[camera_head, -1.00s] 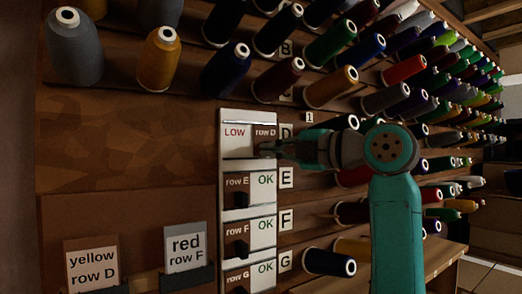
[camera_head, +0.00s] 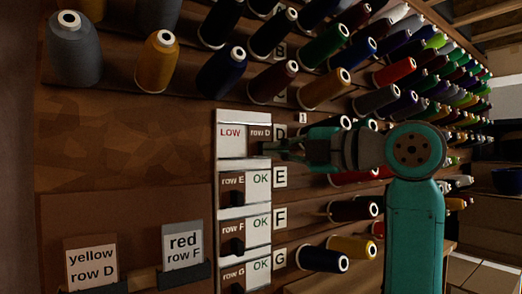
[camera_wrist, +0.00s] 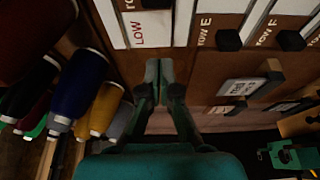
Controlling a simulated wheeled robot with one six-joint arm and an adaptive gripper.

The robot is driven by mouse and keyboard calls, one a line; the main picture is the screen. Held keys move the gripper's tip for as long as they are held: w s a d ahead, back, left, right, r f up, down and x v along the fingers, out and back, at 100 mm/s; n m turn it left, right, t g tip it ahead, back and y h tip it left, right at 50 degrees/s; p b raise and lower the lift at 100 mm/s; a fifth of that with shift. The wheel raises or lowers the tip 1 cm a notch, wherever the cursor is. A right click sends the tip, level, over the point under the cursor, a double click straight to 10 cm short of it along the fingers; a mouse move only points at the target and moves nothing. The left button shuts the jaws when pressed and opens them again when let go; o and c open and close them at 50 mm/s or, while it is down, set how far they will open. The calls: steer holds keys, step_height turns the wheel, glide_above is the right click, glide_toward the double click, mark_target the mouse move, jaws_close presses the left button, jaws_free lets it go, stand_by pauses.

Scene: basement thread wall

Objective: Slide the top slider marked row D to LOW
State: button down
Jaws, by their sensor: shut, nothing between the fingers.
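The row D slider (camera_head: 261,133) is the top one on the white slider panel (camera_head: 230,117). Its brown plate sits at the right of its slot, and the red word LOW (camera_head: 230,132) shows to its left. My gripper (camera_head: 270,148) is shut and empty, at the right side of this slider in the head view; I cannot tell there if it touches the knob. In the wrist view my shut fingertips (camera_wrist: 158,71) point toward the LOW field (camera_wrist: 148,28). The slider's dark knob (camera_wrist: 156,3) shows at the top edge, apart from the fingertips.
Below are the sliders row E (camera_head: 232,187), row F (camera_head: 231,232) and row G (camera_head: 234,274), their plates at left with OK showing. Thread spools stick out above and right. Cards for yellow row D (camera_head: 91,266) and red row F (camera_head: 184,250) stand lower left.

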steer(key=shift+v, duration=1.85)
